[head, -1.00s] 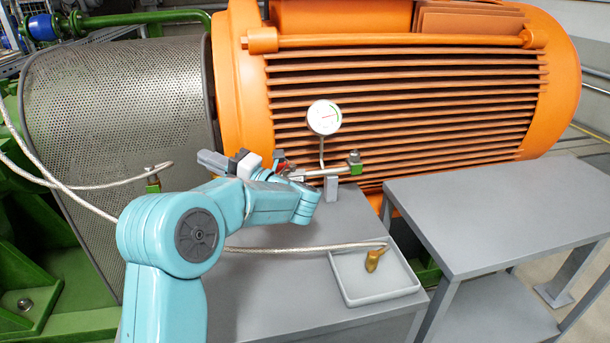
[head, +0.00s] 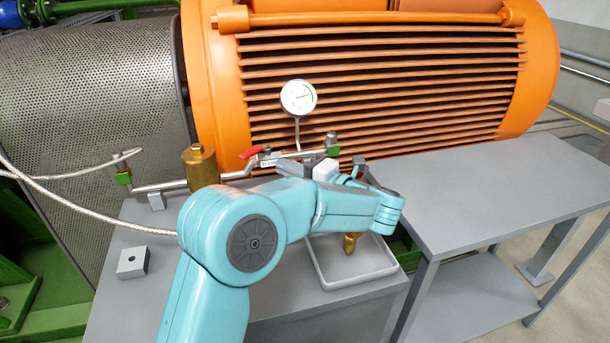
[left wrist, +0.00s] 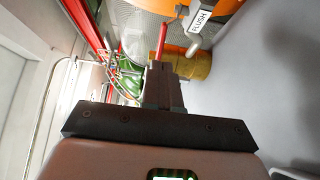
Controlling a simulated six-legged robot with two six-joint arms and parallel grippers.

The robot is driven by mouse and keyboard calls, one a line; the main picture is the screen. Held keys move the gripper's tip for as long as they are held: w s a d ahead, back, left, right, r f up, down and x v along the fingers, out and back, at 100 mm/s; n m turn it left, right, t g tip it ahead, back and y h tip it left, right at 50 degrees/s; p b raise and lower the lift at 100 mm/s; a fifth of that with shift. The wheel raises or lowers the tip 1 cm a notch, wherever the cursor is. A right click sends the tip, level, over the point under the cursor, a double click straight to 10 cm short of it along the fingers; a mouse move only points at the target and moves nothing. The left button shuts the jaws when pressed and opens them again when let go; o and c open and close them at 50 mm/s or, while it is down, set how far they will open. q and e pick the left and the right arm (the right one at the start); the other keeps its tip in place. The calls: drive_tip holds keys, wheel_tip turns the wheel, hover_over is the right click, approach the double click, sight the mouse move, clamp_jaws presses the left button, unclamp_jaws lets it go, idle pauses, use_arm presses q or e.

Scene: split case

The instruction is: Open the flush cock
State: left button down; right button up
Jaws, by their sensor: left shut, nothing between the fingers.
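The flush cock has a red lever (head: 250,153) and a white FLUSH tag (head: 268,162). The lever lies along the pipe, pointing left, with a slight tilt. My left gripper (head: 284,167) is shut and empty, just right of the tag in the head view. In the left wrist view, the shut fingers (left wrist: 160,72) point toward the red lever (left wrist: 162,40), which shows just beyond their tips. The tag (left wrist: 197,20) is beside it. Contact cannot be told. My right gripper is not in view.
A brass cylinder (head: 200,168) stands left of the cock. A pressure gauge (head: 298,97) rises above the pipe. A tray (head: 350,283) with a brass fitting (head: 350,243) is at the right, and a grey block (head: 133,262) at the left. The right-hand table (head: 480,200) is clear.

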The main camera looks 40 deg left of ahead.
sight(248, 157)
use_arm(q)
drive_tip(key=a, duration=0.7)
drive_tip(key=shift+w, duration=0.15)
drive_tip(key=a+m+t+h+b, duration=0.1)
drive_tip(key=m+t+b, duration=0.1)
drive_tip(key=t, duration=0.1)
drive_tip(key=s+a+m+t+h+b, duration=0.1)
drive_tip(key=m+t+b, duration=0.1)
drive_tip(key=t+b, duration=0.1)
drive_tip(key=a+m+t+h+b, duration=0.1)
drive_tip(key=m+t+b, duration=0.1)
drive_tip(key=t, duration=0.1)
drive_tip(key=shift+s+a+f, duration=0.15)
drive_tip(key=shift+s+a, duration=0.05)
drive_tip(key=shift+a, duration=0.1)
drive_tip(key=shift+a+b, duration=0.15)
drive_tip(key=shift+b, duration=0.25)
drive_tip(key=shift+a+r, duration=0.2)
drive_tip(key=shift+a, duration=0.05)
